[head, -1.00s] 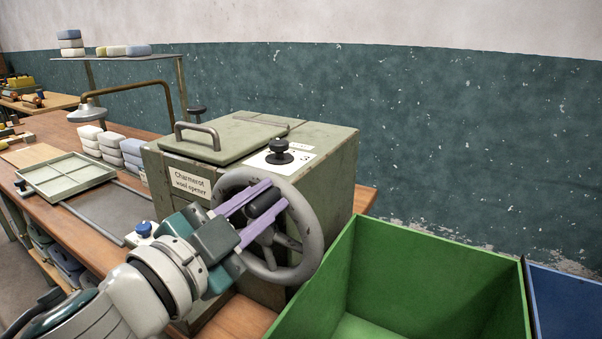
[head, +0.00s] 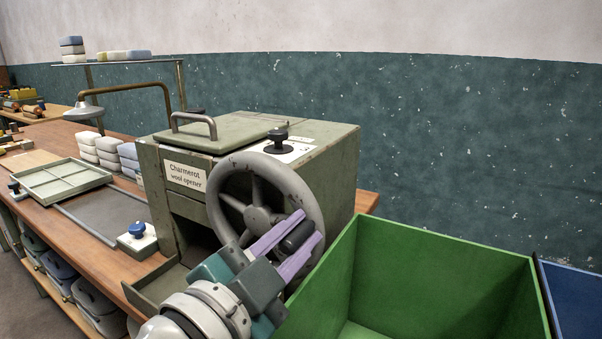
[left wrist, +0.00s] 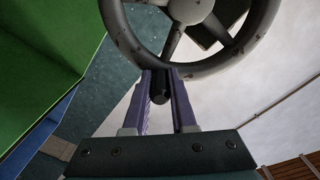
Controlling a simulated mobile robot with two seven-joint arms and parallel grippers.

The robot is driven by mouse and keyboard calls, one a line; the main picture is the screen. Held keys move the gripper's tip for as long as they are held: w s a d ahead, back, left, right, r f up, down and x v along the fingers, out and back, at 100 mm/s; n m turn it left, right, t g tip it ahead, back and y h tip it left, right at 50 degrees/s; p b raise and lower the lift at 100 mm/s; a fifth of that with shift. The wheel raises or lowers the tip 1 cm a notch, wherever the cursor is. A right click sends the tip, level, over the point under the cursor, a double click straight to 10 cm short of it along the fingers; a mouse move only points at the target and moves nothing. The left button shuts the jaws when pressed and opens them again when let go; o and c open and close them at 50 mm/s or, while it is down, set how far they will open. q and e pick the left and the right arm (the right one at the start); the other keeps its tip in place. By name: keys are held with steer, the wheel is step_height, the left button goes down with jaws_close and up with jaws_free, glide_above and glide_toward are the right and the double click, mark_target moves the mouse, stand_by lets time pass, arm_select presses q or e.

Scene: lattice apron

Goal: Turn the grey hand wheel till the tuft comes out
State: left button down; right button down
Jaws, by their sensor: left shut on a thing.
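The grey hand wheel (head: 258,165) is on the front of the green wool opener (head: 335,165), which is labelled "Charmerot wool opener". My left gripper (head: 298,243) is shut on the wheel's dark handle (head: 299,236), at the lower right of the rim. In the left wrist view the wheel (left wrist: 222,62) fills the top, and the handle (left wrist: 159,88) sits between the purple fingers (left wrist: 160,88). No tuft shows. The opener's low front tray (head: 150,285) looks empty where I can see it. My right gripper is not in view.
A green bin (head: 440,250) stands close to the right of the wheel, with a blue bin (head: 580,295) beyond it. White and blue wool blocks (head: 108,150) are stacked behind.

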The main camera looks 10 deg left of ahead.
mark_target(306, 268)
arm_select(q)
steer(key=f+b, duration=0.1)
steer(key=f, duration=0.1)
steer(key=f+b, duration=0.2)
steer(key=shift+s+d+f+b, duration=0.1)
steer(key=shift+d+b, duration=0.1)
steer(key=shift+b, duration=0.1)
steer(key=shift+r, duration=0.2)
steer(key=f+b, duration=0.1)
steer(key=f, duration=0.1)
steer(key=a+f+b, duration=0.1)
steer(key=b, duration=0.1)
steer(key=shift+f, duration=0.35)
steer(key=shift+w+a+f, duration=0.1)
steer(key=shift+w, duration=0.1)
